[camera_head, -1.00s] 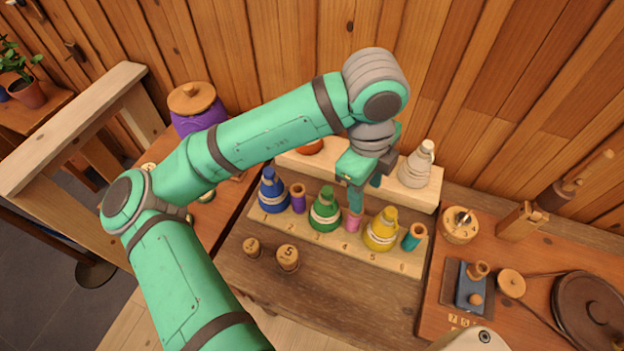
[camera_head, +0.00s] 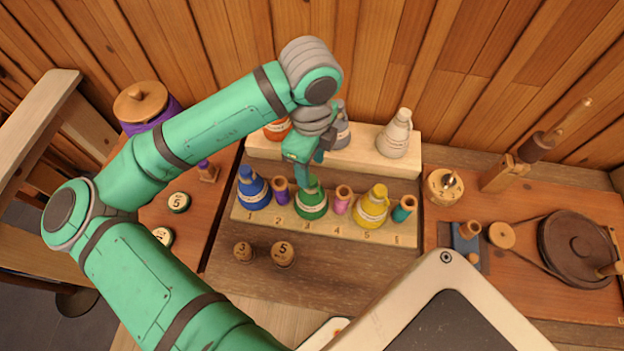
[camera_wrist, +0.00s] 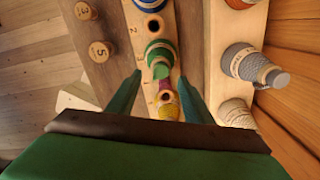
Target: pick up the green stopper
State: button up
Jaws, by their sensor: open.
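The green stopper (camera_head: 311,203) is flask-shaped with a pale band and stands upright in the front numbered rack, near number 3. In the wrist view the green stopper (camera_wrist: 158,50) lies between and just beyond the fingertips. My gripper (camera_head: 309,175) is open, pointing down over the stopper's top, with the fingers hiding part of its neck. In the wrist view my gripper (camera_wrist: 160,76) has its fingers on either side of the stopper's narrow top, with nothing held. I cannot tell whether a finger touches it.
A purple spool (camera_head: 281,191) and a pink spool (camera_head: 342,199) flank the stopper closely. The blue stopper (camera_head: 253,188) and yellow stopper (camera_head: 372,206) stand farther out. A raised back rack (camera_head: 362,157) holds orange, grey and pale stoppers. Two numbered pegs (camera_head: 283,254) stand in front.

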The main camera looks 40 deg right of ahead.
aim_at(311, 179)
jog(key=shift+d+f, duration=0.1)
jog(key=shift+f, duration=2.3)
jog(key=shift+c, duration=0.5)
jog(key=shift+w, duration=0.1)
jog(key=c, duration=1)
